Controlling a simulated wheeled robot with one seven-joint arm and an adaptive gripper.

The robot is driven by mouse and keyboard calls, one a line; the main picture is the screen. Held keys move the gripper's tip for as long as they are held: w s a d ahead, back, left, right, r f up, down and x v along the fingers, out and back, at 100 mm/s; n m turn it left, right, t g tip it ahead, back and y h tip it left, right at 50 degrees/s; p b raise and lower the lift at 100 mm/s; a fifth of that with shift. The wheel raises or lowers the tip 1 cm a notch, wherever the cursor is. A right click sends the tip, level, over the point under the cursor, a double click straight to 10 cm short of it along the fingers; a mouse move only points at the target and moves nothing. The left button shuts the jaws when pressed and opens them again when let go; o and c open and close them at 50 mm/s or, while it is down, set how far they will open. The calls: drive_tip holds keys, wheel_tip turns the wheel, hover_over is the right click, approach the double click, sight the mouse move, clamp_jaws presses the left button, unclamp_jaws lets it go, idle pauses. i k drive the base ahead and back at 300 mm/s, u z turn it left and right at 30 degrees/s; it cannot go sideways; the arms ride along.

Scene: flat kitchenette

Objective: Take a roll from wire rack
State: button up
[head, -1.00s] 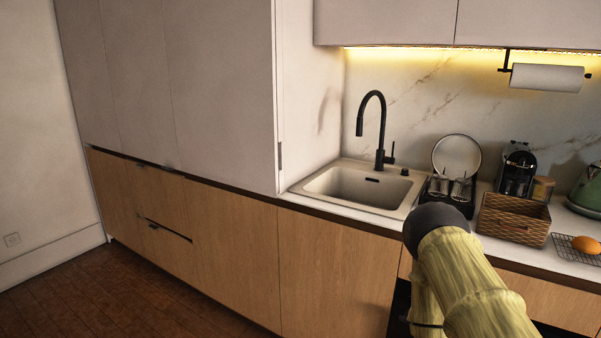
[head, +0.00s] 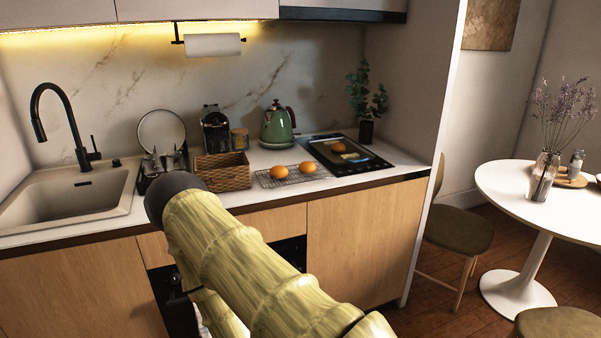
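The wire rack (head: 265,181) lies on the counter, right of the wicker basket. Two round orange-brown rolls sit on it side by side, a left roll (head: 281,171) and a right roll (head: 307,167). My arm, in a yellow-green sleeve with a dark rounded joint, reaches up from the bottom of the view and ends left of the rack, in front of the counter. My gripper cannot be made out; the arm hides what is below and behind it.
A wicker basket (head: 222,173) stands close left of the rack. A green kettle (head: 278,126) is behind it, and a black cooktop (head: 366,160) is to its right. The sink (head: 68,197) is at left. A round white table (head: 505,186) and a chair (head: 458,228) stand at right.

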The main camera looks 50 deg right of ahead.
sight(277, 172)
drive_tip(key=z, duration=1.45)
drive_tip(key=i, duration=0.4)
drive_tip(key=u, duration=0.05)
